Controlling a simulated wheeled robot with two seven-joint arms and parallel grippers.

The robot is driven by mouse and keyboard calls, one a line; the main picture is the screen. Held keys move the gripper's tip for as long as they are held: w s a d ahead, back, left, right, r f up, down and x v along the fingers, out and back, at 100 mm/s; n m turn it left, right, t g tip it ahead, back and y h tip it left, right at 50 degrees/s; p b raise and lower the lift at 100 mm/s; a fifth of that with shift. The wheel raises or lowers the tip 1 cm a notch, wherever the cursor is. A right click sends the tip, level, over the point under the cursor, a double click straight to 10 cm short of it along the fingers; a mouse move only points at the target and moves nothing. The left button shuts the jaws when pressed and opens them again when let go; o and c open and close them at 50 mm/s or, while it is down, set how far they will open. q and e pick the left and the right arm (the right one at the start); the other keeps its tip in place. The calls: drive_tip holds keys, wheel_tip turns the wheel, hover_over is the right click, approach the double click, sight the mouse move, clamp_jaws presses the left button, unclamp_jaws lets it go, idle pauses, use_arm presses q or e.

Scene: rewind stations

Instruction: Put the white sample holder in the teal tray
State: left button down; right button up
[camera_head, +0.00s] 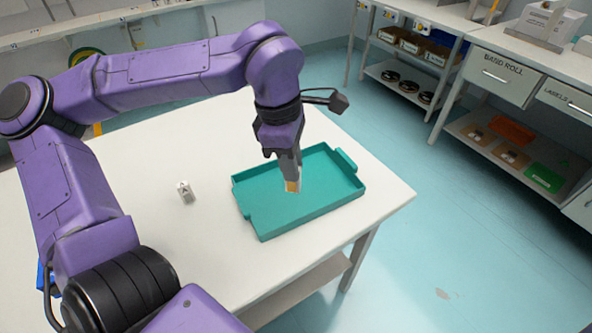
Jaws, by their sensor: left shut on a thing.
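The teal tray (254,222) lies on the white table near its right corner. My left gripper (291,180) points down over the inside of the tray. It is shut on a small white and orange thing (293,187), mostly hidden by the fingers. I cannot tell whether this is the white sample holder, or whether it touches the tray floor. A small white block with a dark mark (184,192) stands on the table, left of the tray and apart from it. My right gripper is not in view.
The white table (214,267) is bare around the tray and the small block. Blue floor (440,240) lies beyond its right edge. Shelves with bins (410,45) and a labelled drawer bench (510,72) stand at the back right.

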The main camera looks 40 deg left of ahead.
use_arm(q)
drive_tip(key=w+a+f, duration=0.1)
drive_tip(key=w+f, duration=0.1)
drive_tip(key=f, duration=0.1)
drive_tip(key=w+a+f, duration=0.2)
drive_tip(key=w+f, duration=0.1)
drive_tip(key=f, duration=0.1)
drive_tip(key=w+a+f, duration=0.1)
drive_tip(key=w+f, duration=0.1)
drive_tip(key=f, duration=0.1)
drive_tip(key=shift+w+a+f, duration=0.25)
drive_tip(key=shift+w, duration=0.1)
drive_tip(key=shift+f, duration=0.1)
drive_tip(key=shift+f, duration=0.1)
drive_tip(key=shift+f, duration=0.1)
drive_tip(key=c, duration=1.1)
unclamp_jaws()
drive_tip(key=r, duration=0.4)
drive_tip(key=a+r, duration=0.1)
drive_tip(key=r, duration=0.3)
drive_tip(key=r+p, duration=0.1)
drive_tip(key=r, duration=0.3)
drive_tip(key=shift+s+a+r, duration=0.15)
drive_tip(key=shift+s+a, duration=0.15)
drive_tip(key=shift+a, duration=0.05)
